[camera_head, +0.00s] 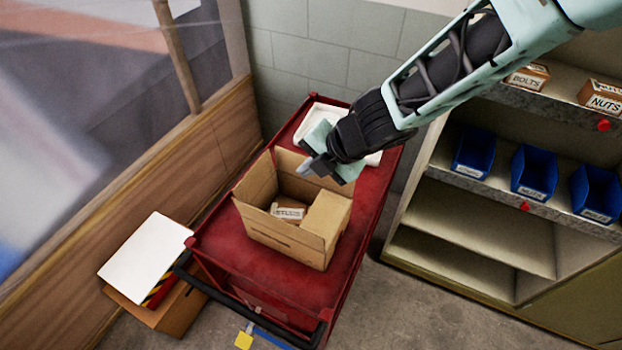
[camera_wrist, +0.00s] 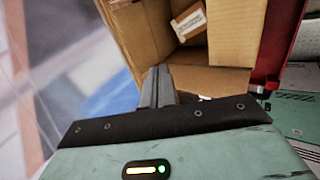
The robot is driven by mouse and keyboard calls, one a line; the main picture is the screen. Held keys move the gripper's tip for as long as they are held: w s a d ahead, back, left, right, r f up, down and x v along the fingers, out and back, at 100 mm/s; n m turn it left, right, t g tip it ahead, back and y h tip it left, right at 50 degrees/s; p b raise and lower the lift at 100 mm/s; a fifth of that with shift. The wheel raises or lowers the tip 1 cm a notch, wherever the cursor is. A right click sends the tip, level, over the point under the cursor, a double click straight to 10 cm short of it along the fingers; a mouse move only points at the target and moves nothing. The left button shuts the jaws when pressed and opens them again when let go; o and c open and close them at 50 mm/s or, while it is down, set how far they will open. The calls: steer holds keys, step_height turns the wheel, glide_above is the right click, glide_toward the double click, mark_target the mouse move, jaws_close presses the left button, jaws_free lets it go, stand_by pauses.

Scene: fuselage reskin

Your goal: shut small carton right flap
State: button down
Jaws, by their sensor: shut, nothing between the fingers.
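The small carton (camera_head: 278,237) stands open on top of the red cart, and a small labelled box (camera_head: 289,211) lies inside it. My gripper (camera_head: 307,168) is shut and empty above the carton's far edge. In the wrist view, my gripper's closed fingers (camera_wrist: 157,87) are in front of a cardboard wall (camera_wrist: 135,35) of the carton. The labelled box (camera_wrist: 187,21) shows beyond them. I cannot tell whether the fingers touch the cardboard.
The red cart (camera_head: 218,262) has a white tray (camera_head: 316,113) at its far end. A shelf unit (camera_head: 480,218) with blue bins (camera_head: 534,172) and small boxes stands at right. A wooden-framed wall (camera_head: 180,158) is at left, with another box (camera_head: 175,312) on the floor.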

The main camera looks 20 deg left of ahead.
steer(key=d+f+m+y+b, duration=0.1)
steer(key=d+f+m+b, duration=0.1)
steer(key=d+m+b, duration=0.4)
steer(key=m+y+b, duration=0.1)
steer(key=m+b, duration=0.8)
steer(key=m, duration=0.2)
glide_above(312, 214)
steer(key=d, duration=0.1)
steer(key=f, duration=0.8)
steer(key=shift+d, duration=0.2)
step_height(312, 214, down, 2)
steer(key=shift+d+f, duration=0.1)
steer(key=shift+f+b, duration=0.3)
steer(key=shift+f, duration=0.25)
steer(key=shift+p, duration=0.4)
steer(key=shift+f+p, duration=0.1)
steer(key=shift+p, duration=0.35)
steer(key=shift+f+h, duration=0.3)
steer(key=shift+f, duration=0.35)
steer(key=shift+r+p, duration=0.1)
steer(key=shift+p, duration=0.25)
